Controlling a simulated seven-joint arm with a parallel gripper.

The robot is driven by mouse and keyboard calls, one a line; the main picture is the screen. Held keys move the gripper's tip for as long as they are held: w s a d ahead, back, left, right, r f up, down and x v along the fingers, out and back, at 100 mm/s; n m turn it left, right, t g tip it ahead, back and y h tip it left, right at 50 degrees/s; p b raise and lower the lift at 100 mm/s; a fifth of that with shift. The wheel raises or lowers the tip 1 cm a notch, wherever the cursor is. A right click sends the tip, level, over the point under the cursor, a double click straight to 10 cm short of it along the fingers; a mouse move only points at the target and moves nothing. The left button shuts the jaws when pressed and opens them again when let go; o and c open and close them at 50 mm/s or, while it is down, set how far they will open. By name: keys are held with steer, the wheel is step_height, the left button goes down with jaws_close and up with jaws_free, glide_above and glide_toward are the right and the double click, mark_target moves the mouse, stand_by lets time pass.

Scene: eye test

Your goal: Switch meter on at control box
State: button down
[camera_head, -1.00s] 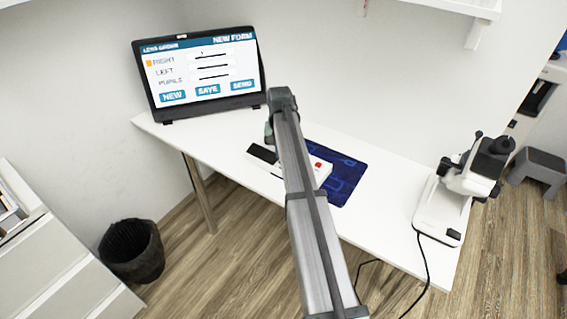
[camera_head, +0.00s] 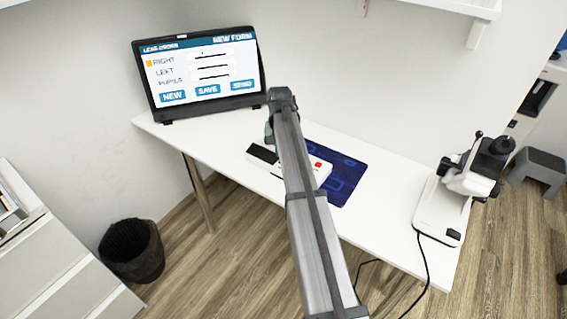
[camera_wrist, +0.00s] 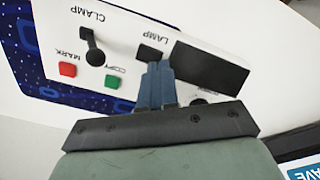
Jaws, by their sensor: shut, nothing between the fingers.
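The white control box (camera_head: 323,174) lies on the desk in the head view, its middle hidden behind my arm. In the wrist view the box (camera_wrist: 62,38) fills the upper part, its labels upside down. It has a black lever marked CLAMP (camera_wrist: 93,46), a red MARK button (camera_wrist: 67,69), a green COPY button (camera_wrist: 112,81), a black switch by LAMP (camera_wrist: 149,53) and a dark panel (camera_wrist: 210,68). My gripper (camera_wrist: 156,68) is shut and empty, fingertips beside the LAMP switch; I cannot tell whether they touch. A round control (camera_wrist: 199,101) is partly covered by the gripper.
A laptop (camera_head: 203,73) with a lens form stands at the desk's back left. A blue mat (camera_head: 346,172) lies by the box. A white optical instrument (camera_head: 440,208) with a black eyepiece stands on the right. A dark bin (camera_head: 132,252) is on the floor.

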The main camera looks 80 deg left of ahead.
steer(key=shift+f, duration=0.75)
stand_by(0.5)
steer(key=shift+r, duration=0.1)
step_height(320, 180, up, 7)
stand_by(1.0)
stand_by(0.4)
